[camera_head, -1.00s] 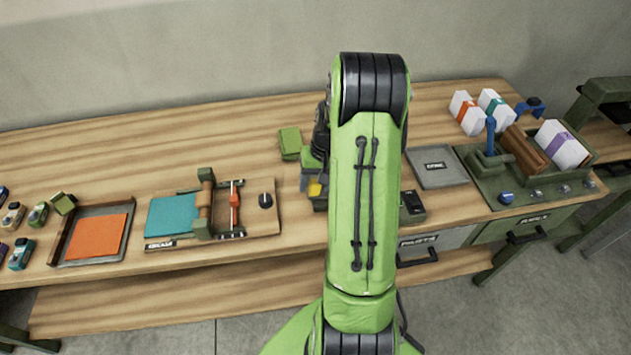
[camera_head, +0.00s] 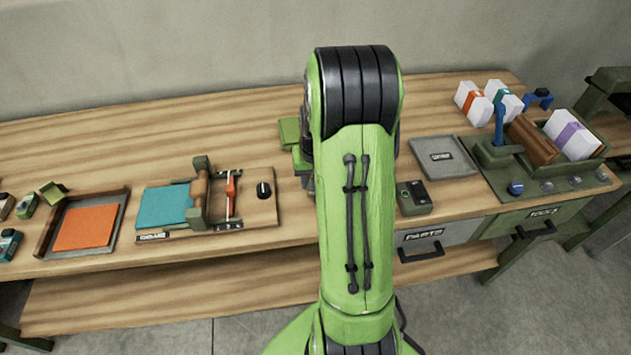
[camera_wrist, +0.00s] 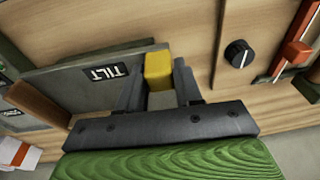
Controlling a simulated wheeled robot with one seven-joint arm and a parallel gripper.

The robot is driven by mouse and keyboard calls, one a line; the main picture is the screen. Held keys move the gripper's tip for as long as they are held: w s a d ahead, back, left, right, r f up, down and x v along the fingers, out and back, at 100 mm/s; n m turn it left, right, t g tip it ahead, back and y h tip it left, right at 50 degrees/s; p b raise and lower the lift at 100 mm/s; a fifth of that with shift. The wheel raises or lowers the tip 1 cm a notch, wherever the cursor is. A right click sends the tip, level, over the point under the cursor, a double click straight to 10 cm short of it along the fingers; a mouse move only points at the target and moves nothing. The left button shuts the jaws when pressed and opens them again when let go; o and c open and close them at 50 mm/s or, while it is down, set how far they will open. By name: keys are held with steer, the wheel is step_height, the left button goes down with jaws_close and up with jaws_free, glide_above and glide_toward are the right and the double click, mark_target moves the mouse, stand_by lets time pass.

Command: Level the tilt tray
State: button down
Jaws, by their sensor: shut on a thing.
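The grey tilt tray (camera_wrist: 70,92), labelled "TILT" on its side, shows at the left and middle of the wrist view. A yellow handle (camera_wrist: 158,66) stands at its right end. My gripper (camera_wrist: 157,84) is shut on the yellow handle, with one dark finger on each side of it. The picture is upside down by the label, and I cannot tell the tray's angle from it. In the head view my green arm hides the gripper, the yellow handle and most or all of the tilt tray.
A panel with a black knob (camera_head: 264,190) and a red slider (camera_head: 231,186) lies left of my arm. A green block (camera_head: 289,132) stands behind. A dark box (camera_head: 413,198) and a flat grey tray (camera_head: 444,157) lie to the right. The back left bench is clear.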

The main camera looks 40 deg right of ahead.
steer(key=shift+s+a+f+h+b, duration=0.1)
steer(key=shift+a+f+h+b, duration=0.3)
steer(key=shift+f+b, duration=0.2)
steer(key=c, duration=0.8)
jaws_free()
steer(key=shift+d, duration=0.1)
steer(key=shift+c, duration=0.2)
steer(key=shift+r, duration=0.1)
step_height(320, 180, up, 15)
steer(key=s+a+p, duration=0.2)
steer(key=p, duration=0.1)
steer(key=shift+s+r, duration=0.2)
